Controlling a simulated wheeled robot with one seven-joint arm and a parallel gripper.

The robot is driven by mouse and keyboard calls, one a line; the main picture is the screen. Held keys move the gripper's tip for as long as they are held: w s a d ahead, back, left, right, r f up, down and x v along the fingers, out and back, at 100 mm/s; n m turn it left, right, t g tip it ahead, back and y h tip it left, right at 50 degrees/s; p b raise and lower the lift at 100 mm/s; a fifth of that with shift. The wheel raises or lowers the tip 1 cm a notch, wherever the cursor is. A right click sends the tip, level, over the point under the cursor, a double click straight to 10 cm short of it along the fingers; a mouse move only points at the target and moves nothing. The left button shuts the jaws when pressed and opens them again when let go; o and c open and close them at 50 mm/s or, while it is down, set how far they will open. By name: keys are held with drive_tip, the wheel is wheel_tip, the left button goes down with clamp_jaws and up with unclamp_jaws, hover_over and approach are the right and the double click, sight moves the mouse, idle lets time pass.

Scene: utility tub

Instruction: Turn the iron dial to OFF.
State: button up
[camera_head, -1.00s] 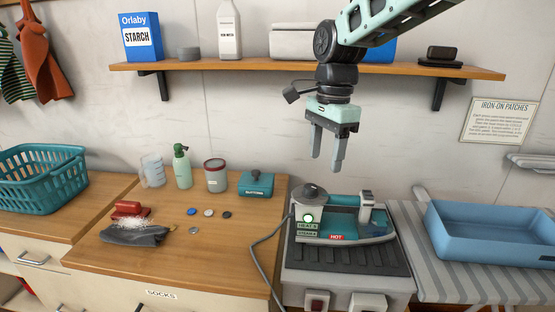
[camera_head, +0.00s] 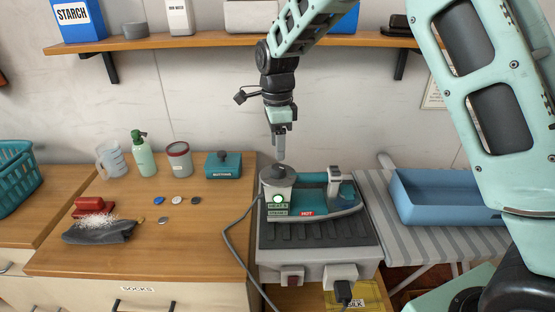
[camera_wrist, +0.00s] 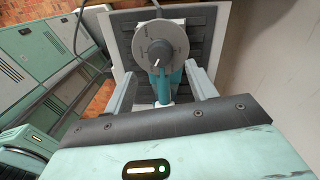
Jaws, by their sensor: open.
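The iron (camera_head: 318,193) is teal and grey and lies on a ridged dark rest, with a red HOT label and a lit green light on its near side. Its dial (camera_head: 277,174) is a dark round knob on top of the iron's left end. In the wrist view the dial (camera_wrist: 160,46) shows as a grey disc with a darker centre knob and a white pointer mark; its lettering is too small to read. My gripper (camera_head: 281,158) is above the dial, pointing down. In the wrist view its two fingers are apart, with nothing between them touching.
A cord (camera_head: 232,240) runs from the iron down the left of the stand. A shelf (camera_head: 215,41) with boxes and bottles is behind my arm. A blue basin (camera_head: 445,195) stands to the right on a striped board. Bottles and a teal box (camera_head: 223,164) stand left.

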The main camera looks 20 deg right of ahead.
sight(278, 167)
drive_tip(key=shift+s+f+p, duration=0.15)
drive_tip(key=shift+f+p, duration=0.35)
drive_tip(key=shift+f, duration=2.55)
drive_tip(key=c, duration=1)
